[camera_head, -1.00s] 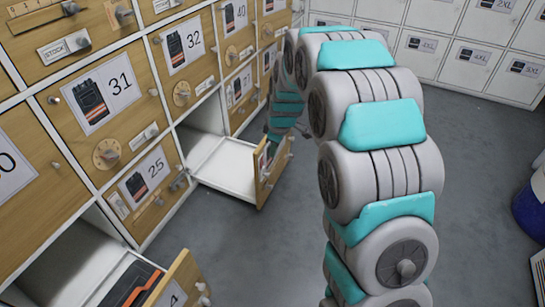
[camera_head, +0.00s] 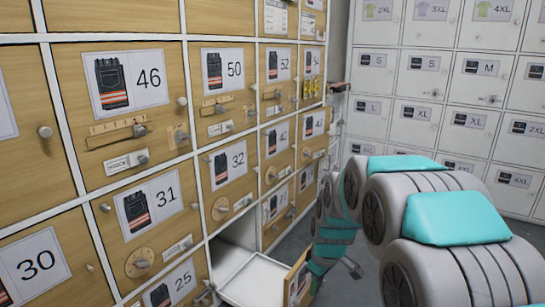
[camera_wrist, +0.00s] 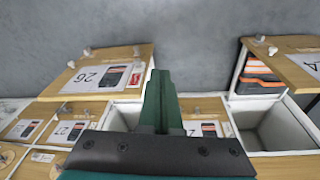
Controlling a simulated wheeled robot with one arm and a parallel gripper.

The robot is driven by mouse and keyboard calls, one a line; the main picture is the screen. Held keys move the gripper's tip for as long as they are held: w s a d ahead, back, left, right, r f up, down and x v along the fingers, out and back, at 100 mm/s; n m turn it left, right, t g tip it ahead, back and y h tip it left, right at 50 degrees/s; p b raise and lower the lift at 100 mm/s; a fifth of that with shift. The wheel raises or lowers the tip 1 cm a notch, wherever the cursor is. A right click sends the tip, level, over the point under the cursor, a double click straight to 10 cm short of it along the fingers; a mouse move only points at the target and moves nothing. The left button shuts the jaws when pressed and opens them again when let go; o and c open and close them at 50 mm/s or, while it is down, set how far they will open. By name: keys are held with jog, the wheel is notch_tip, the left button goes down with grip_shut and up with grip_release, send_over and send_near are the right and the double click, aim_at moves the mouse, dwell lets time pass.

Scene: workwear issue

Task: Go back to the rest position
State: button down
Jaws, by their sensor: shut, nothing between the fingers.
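My gripper (camera_wrist: 160,85) shows in the wrist view as dark green fingers, closed together with nothing between them. It is over the wooden drawers, pointing towards the grey floor, with the drawer front marked 26 (camera_wrist: 85,78) close on its left. In the head view my segmented grey and teal arm (camera_head: 430,215) fills the lower right and reaches forward along the drawer wall. The gripper's fingers cannot be made out there. The arm's far end is beside an open drawer (camera_head: 262,280).
Another open drawer (camera_wrist: 240,85) on the right of the wrist view holds dark and orange clothing. Wooden drawers with knobs (camera_head: 141,131) line the left. White lockers (camera_head: 430,110) stand at the back. Grey floor (camera_wrist: 200,35) lies beyond the drawer fronts.

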jog(key=s+d+r+m+g+p, duration=0.1)
jog(key=s+r+m, duration=0.2)
jog(key=s, duration=0.8)
jog(key=s+d+r+m+g+p, duration=0.1)
jog(key=s+r+m, duration=0.2)
jog(key=s, duration=0.9)
jog(key=s+d+r+m+g+p, duration=0.1)
jog(key=s+r+m, duration=0.2)
jog(key=s, duration=0.8)
jog(key=shift+s+d+r+g+h, duration=0.2)
jog(key=shift+s+r+g+h, duration=0.15)
jog(key=shift+r, duration=0.3)
jog(key=shift+w, duration=0.1)
